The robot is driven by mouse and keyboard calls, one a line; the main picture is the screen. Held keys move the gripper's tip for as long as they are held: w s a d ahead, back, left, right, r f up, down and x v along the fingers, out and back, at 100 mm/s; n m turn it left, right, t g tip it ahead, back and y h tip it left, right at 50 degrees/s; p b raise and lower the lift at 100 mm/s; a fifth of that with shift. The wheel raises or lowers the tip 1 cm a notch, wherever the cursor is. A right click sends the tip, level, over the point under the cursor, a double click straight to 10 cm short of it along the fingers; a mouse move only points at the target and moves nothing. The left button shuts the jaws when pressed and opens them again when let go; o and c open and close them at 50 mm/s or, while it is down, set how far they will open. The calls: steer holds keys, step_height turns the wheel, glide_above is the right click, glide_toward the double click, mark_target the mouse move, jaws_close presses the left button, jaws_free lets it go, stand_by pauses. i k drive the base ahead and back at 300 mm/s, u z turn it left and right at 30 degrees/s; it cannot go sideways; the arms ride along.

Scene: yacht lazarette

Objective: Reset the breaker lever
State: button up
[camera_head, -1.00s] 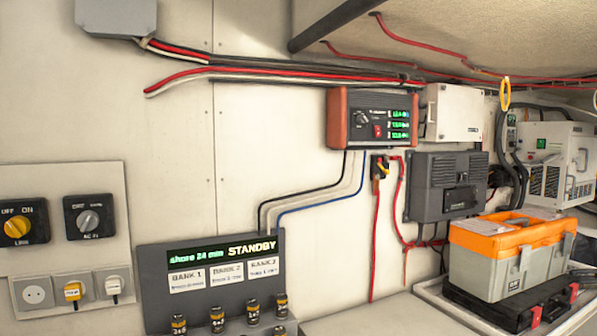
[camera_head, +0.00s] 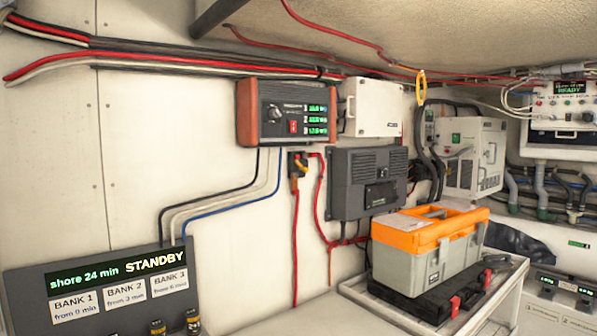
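A small dark device with a yellow and red part (camera_head: 298,165) is on the wall below the wood-ended display box (camera_head: 288,112), with red cables joined to it. It may be the breaker, but its lever is too small to make out. A dark grey panel (camera_head: 105,290) at the lower left reads "shore 24 min STANDBY" above labels for BANK 1, 2 and 3. Yellow-topped dark knobs (camera_head: 192,322) show at its lower edge, cut off by the frame. My gripper is not in view.
An orange and grey toolbox (camera_head: 425,255) sits on a black case (camera_head: 440,298) on a white-edged bench. A white unit (camera_head: 475,158) and a panel reading READY (camera_head: 562,105) are at the right.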

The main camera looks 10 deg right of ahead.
mark_target(304, 169)
steer(key=u, duration=2.6)
steer(key=k, duration=1)
steer(key=z, duration=1.45)
steer(key=i, duration=1)
steer(key=z, duration=0.05)
